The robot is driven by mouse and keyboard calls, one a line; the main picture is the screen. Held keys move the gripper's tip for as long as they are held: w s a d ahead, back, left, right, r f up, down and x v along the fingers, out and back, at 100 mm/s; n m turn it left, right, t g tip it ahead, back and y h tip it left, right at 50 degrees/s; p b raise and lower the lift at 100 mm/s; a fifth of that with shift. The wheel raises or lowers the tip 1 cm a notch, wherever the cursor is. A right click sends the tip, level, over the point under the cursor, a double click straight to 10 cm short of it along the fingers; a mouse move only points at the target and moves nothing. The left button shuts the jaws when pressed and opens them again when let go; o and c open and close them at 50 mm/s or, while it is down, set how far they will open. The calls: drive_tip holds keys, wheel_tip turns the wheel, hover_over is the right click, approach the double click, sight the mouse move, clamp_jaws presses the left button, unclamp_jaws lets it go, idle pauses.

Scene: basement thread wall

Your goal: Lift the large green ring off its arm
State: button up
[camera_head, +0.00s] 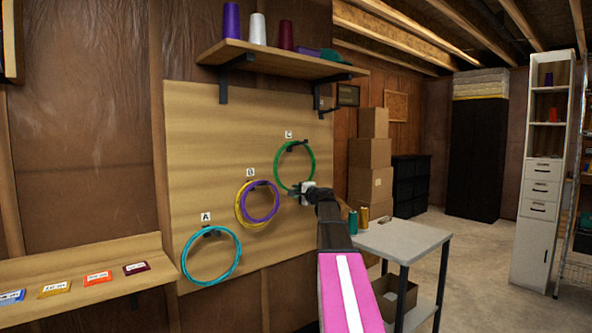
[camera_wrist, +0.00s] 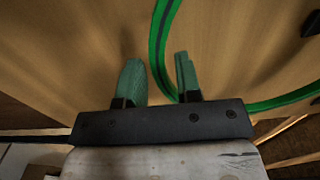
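The large green ring (camera_head: 314,165) hangs on the arm labelled C, at the upper right of the wooden board. My gripper (camera_head: 299,190) is at the ring's lower edge in the head view. In the wrist view my gripper (camera_wrist: 159,75) is open, with two green fingers apart. The green ring (camera_wrist: 157,45) runs down into the gap between the fingers, passes behind the right finger and curves off to the right. I cannot tell whether its band lies between the fingers in depth. The bracket arm (camera_head: 296,147) carries the ring's top.
A yellow ring (camera_head: 239,207) and a purple ring (camera_head: 276,199) hang at B, a cyan ring (camera_head: 184,262) at A. A shelf with thread cones (camera_head: 258,29) is above the board. A grey table (camera_head: 405,240) with spools stands to the right.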

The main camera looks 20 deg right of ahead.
clamp_jaws()
drive_tip(key=shift+r, duration=0.1)
drive_tip(key=shift+r, duration=0.7)
